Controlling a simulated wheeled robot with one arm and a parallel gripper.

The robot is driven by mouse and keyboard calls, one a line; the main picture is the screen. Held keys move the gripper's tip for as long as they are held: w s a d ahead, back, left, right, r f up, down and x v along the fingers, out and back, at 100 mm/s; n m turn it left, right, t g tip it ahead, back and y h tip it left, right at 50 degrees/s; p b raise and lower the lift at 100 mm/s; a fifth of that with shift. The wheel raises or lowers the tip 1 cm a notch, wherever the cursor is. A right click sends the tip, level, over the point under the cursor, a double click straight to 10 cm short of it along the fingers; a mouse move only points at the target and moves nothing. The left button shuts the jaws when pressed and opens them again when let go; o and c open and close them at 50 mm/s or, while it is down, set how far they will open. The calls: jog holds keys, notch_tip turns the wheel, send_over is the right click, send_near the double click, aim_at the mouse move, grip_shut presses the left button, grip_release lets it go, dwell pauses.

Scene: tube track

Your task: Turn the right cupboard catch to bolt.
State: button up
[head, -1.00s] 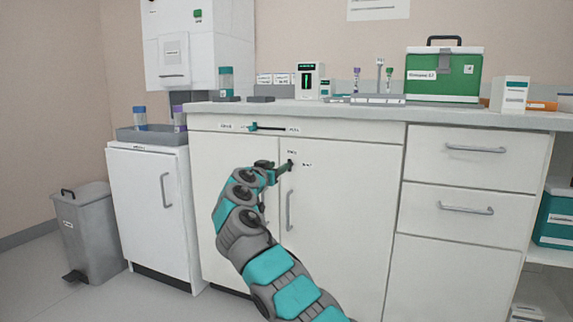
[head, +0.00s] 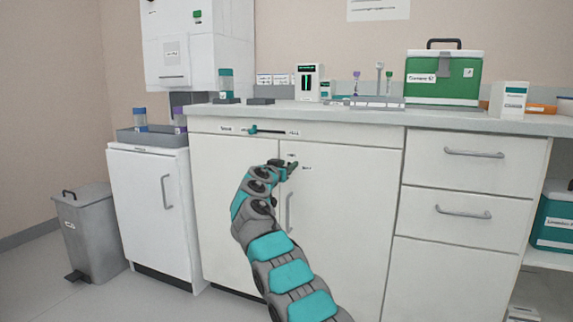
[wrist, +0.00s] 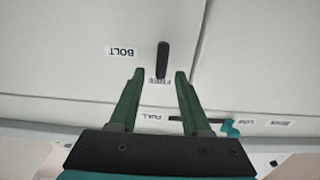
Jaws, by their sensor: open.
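The right cupboard catch (wrist: 163,59) is a small dark lever on the white right cupboard door (head: 335,215). In the wrist view its end points to the label FREE (wrist: 160,81), which it partly covers. The label BOLT (wrist: 122,51) is off to its left there. My gripper (wrist: 160,73) is open, with its two green fingers on either side of the lever's FREE end and gaps showing. In the head view my gripper (head: 286,170) is at the door's upper left corner and hides most of the catch.
A slider with a teal knob (head: 253,129) is on the panel above the doors; it also shows in the wrist view (wrist: 230,128). A vertical door handle (head: 289,212) is below the catch. Drawers (head: 474,175) are to the right. The counter (head: 350,113) overhangs above.

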grip_shut()
dwell(0.4)
